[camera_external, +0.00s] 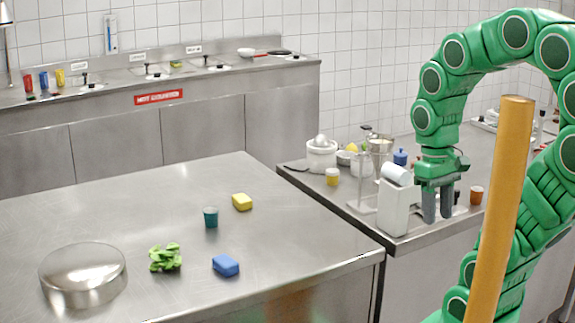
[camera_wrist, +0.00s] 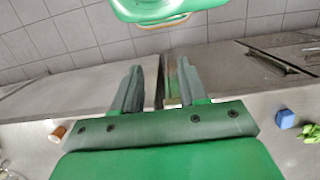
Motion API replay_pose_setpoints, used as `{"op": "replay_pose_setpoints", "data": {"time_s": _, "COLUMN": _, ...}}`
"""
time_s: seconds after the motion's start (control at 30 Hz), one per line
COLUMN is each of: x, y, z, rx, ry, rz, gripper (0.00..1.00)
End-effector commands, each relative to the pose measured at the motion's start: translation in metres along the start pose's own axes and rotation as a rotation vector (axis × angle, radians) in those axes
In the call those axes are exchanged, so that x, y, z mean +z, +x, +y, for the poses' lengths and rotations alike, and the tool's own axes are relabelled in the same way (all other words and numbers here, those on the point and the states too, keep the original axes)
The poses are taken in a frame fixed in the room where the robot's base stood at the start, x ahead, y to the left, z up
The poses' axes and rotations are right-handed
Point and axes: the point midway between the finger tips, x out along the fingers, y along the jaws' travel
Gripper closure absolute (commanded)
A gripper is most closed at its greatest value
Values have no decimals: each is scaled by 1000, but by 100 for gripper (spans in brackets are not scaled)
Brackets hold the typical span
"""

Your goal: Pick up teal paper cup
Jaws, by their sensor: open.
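The teal paper cup (camera_external: 210,217) stands upright on the steel table in the external view, left of the middle. I cannot make it out in the wrist view. My gripper (camera_external: 437,207) hangs fingers down over the right-hand counter, well to the right of the cup and apart from it. In the wrist view my gripper (camera_wrist: 158,88) has its two fingers spread with nothing between them.
Near the cup are a yellow sponge (camera_external: 242,202), a blue sponge (camera_external: 225,265), green lettuce (camera_external: 165,258) and a round metal lid (camera_external: 83,270). A white dispenser (camera_external: 394,208) stands beside my gripper. An orange-brown cup (camera_external: 476,196) is on the right counter. A gap separates table and counter.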

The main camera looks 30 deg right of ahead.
Motion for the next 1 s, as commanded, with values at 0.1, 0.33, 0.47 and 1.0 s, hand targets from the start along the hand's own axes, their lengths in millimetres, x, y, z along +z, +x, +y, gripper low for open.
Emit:
{"op": "replay_pose_setpoints", "data": {"time_s": 0.1, "x": 0, "y": 0, "z": 0, "rx": 0, "ry": 0, "rz": 0, "gripper": 57}}
{"op": "replay_pose_setpoints", "data": {"time_s": 0.33, "x": 0, "y": 0, "z": 0, "rx": 0, "ry": 0, "rz": 0, "gripper": 38}}
{"op": "replay_pose_setpoints", "data": {"time_s": 0.47, "x": 0, "y": 0, "z": 0, "rx": 0, "ry": 0, "rz": 0, "gripper": 26}}
{"op": "replay_pose_setpoints", "data": {"time_s": 1.0, "x": -51, "y": -18, "z": -15, "rx": -15, "ry": -129, "rz": 29, "gripper": 26}}
